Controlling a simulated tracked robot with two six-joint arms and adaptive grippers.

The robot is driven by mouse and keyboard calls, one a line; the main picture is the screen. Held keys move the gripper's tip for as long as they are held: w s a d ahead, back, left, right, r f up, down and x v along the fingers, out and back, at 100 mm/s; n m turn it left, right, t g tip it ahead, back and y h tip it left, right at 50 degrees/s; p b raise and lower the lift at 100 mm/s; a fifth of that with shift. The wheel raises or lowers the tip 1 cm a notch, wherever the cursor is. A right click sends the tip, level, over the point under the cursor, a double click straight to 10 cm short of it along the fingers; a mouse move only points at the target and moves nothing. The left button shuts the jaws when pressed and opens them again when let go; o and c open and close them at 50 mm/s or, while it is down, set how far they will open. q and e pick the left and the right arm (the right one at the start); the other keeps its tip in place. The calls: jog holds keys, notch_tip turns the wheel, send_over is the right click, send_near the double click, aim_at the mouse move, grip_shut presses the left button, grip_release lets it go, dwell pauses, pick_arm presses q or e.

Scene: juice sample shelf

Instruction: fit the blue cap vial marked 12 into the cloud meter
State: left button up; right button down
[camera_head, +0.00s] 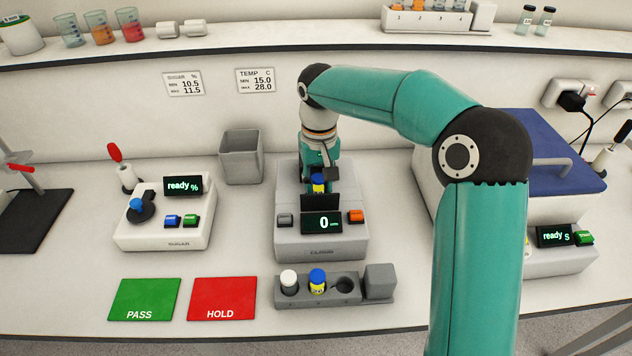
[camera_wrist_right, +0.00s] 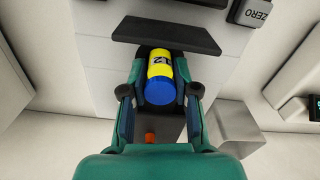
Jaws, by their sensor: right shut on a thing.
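The cloud meter (camera_head: 290,232) is a grey box with a screen reading 0, an orange button and a grey button. My right gripper (camera_head: 318,172) is over its top, behind a dark raised flap (camera_head: 320,202). It is shut on a vial with a blue cap and yellow label (camera_head: 318,184). In the right wrist view this vial (camera_wrist_right: 159,70) shows the mark 12 between the fingers (camera_wrist_right: 159,92), close to the flap (camera_wrist_right: 165,34). Its lower end is hidden, so I cannot tell how far it is in the meter. My left gripper is not in view.
A grey rack (camera_head: 328,300) in front holds a white-capped vial (camera_head: 289,282) and another blue-capped vial (camera_head: 317,281); its right hole is empty. A sugar meter (camera_head: 165,232) stands left. A grey bin (camera_head: 241,157) stands behind. Green and red mats (camera_head: 145,299) lie front left.

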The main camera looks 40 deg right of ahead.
aim_at(319, 178)
jog(key=shift+f+b, duration=0.6)
jog(key=shift+f, duration=0.25)
jog(key=shift+s+a+f, duration=0.1)
jog(key=shift+s+f, duration=0.15)
jog(key=shift+f, duration=0.05)
dwell(0.8)
jog(key=c, duration=0.8)
grip_release()
jog(key=shift+w, duration=0.1)
jog(key=shift+r, duration=0.15)
jog(key=shift+w+r, duration=0.1)
jog(key=shift+r, duration=0.5)
notch_tip(319, 178, up, 10)
jog(key=shift+r, duration=0.25)
